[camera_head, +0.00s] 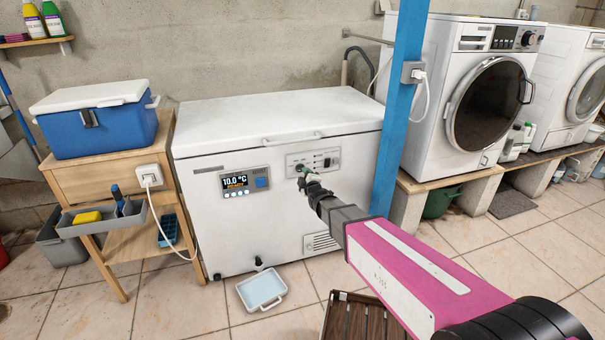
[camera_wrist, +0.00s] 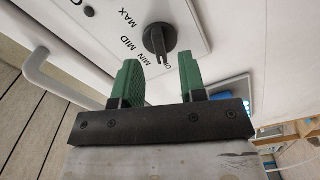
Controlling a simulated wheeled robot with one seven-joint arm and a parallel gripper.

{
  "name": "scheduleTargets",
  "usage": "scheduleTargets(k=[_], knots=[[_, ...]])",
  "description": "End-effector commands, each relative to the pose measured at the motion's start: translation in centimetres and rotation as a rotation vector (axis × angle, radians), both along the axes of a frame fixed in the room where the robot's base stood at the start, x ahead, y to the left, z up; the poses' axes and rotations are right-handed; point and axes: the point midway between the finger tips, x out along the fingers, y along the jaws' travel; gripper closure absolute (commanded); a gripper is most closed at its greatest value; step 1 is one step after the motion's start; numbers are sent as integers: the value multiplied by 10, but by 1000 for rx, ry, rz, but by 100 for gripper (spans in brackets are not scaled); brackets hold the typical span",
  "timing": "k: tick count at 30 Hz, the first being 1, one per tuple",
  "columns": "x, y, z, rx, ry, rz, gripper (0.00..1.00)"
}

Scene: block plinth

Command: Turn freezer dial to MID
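The white chest freezer (camera_head: 280,225) stands against the wall. Its control panel (camera_head: 328,158) is on the front, right of centre. The black dial (camera_wrist: 160,38) shows in the wrist view on the panel, with MAX, MID and MIN and a partly hidden label starting with O around it. The dial's lower end, with a pale mark, points close to the O label. My gripper (camera_wrist: 158,60) is open, with its green fingers apart and short of the dial, one on either side of it in the picture.
A display (camera_head: 240,182) reading 10.0 °C is left of the panel. The lid handle (camera_head: 293,138) sticks out above. A blue post (camera_head: 398,100) stands right of the freezer. A white tray (camera_head: 262,289) and a slatted wooden crate (camera_head: 345,318) are on the floor.

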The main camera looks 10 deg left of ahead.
Motion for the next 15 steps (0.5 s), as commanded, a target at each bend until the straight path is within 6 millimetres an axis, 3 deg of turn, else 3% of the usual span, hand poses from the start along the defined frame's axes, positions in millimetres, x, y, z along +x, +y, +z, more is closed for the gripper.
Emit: scheduleTargets(k=[1,6,15], knots=[[11,7,-1,0,0,0,62],[26,16,-1,0,2,-1,62],[28,17,0,0,2,-1,62]])
